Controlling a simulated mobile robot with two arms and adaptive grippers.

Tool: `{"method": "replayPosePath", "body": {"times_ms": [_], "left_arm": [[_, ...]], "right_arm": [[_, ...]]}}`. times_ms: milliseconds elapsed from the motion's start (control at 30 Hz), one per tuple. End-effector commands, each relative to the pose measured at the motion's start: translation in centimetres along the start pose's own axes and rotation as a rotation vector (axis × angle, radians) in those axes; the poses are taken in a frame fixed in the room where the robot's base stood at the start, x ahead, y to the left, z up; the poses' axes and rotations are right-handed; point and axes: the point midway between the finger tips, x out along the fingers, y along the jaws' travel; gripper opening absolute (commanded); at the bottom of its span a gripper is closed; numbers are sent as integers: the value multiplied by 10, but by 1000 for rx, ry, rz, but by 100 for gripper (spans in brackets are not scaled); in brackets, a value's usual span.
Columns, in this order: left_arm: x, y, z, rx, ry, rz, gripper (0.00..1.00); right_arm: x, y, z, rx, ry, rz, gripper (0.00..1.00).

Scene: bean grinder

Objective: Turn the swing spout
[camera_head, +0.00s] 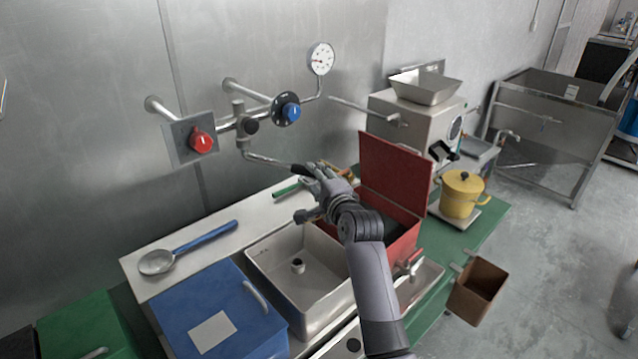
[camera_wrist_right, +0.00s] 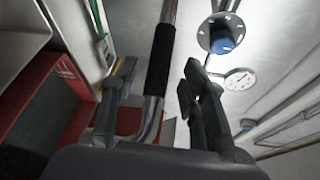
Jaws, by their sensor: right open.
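The swing spout (camera_head: 268,159) is a metal pipe running right from the wall-mounted tap, above the sink's back edge. Its outer part is hidden by my right gripper (camera_head: 318,180) in the head view. In the right wrist view the spout's black sleeve (camera_wrist_right: 160,60) and bent metal end (camera_wrist_right: 150,120) show between the two fingers of my right gripper (camera_wrist_right: 150,88). The fingers are open, one on each side of the spout, with gaps visible; I see no clear contact. My left gripper is not in view.
Red knob (camera_head: 202,141), blue knob (camera_head: 291,111) and gauge (camera_head: 321,58) are on the wall piping. The sink (camera_head: 262,255) lies below. A red box (camera_head: 397,178) with raised lid stands close right of my gripper. A blue-handled ladle (camera_head: 190,245) lies left.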

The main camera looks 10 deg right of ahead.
Motion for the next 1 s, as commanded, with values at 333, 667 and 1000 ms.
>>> {"method": "replayPosePath", "body": {"times_ms": [333, 667, 1000], "left_arm": [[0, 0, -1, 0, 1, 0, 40], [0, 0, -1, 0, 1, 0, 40], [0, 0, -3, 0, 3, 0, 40]], "right_arm": [[-23, 0, 0, 0, 0, 1, 40], [-29, 13, -2, -41, 3, 28, 31], [-172, 185, -23, -763, -132, 490, 8]]}}
